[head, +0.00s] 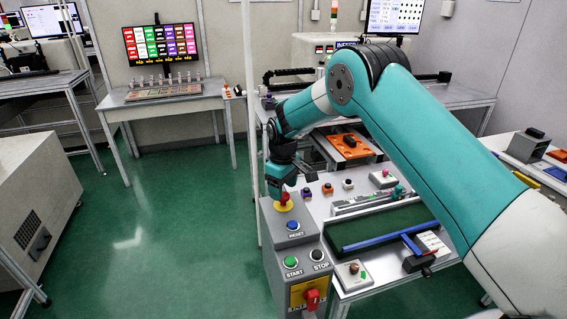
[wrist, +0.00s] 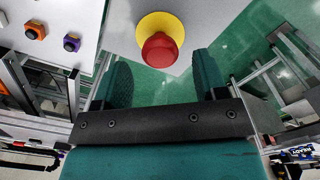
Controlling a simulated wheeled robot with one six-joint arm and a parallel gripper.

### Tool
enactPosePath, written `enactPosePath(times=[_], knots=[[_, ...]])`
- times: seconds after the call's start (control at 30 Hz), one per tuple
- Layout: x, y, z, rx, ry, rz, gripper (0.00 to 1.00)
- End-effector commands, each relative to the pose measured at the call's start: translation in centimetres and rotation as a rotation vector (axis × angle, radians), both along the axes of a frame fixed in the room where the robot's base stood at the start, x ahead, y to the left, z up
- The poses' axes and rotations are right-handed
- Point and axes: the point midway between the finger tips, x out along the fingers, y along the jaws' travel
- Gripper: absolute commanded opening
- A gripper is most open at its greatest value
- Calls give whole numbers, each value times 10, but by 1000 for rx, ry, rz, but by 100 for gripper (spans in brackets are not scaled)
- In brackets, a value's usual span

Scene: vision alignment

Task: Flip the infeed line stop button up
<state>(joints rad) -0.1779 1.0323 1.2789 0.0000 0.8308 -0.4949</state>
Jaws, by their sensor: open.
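A red mushroom-shaped stop button (head: 284,199) on a yellow collar sits on top of a grey control box (head: 272,232). In the wrist view the red button (wrist: 160,50) lies in front of my gripper, roughly between the two fingers. My gripper (head: 280,184) is open, right above or beside the button in the head view; it partly hides that spot. Whether the fingers touch the button I cannot tell. In the wrist view my gripper (wrist: 161,66) shows its two dark teal fingers apart with nothing held.
The box also carries a blue reset button (head: 293,225), a green start button (head: 290,262), a dark stop button (head: 317,255) and a red rotary switch (head: 311,297). A workbench with a green tray (head: 410,214) and small button boxes stands at right. Open green floor lies left.

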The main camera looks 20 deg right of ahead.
Motion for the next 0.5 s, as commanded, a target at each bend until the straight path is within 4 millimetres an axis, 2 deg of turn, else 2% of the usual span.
enactPosePath(times=[0.5], knots=[[1, 0, 122, 1, -6, 0, 66]])
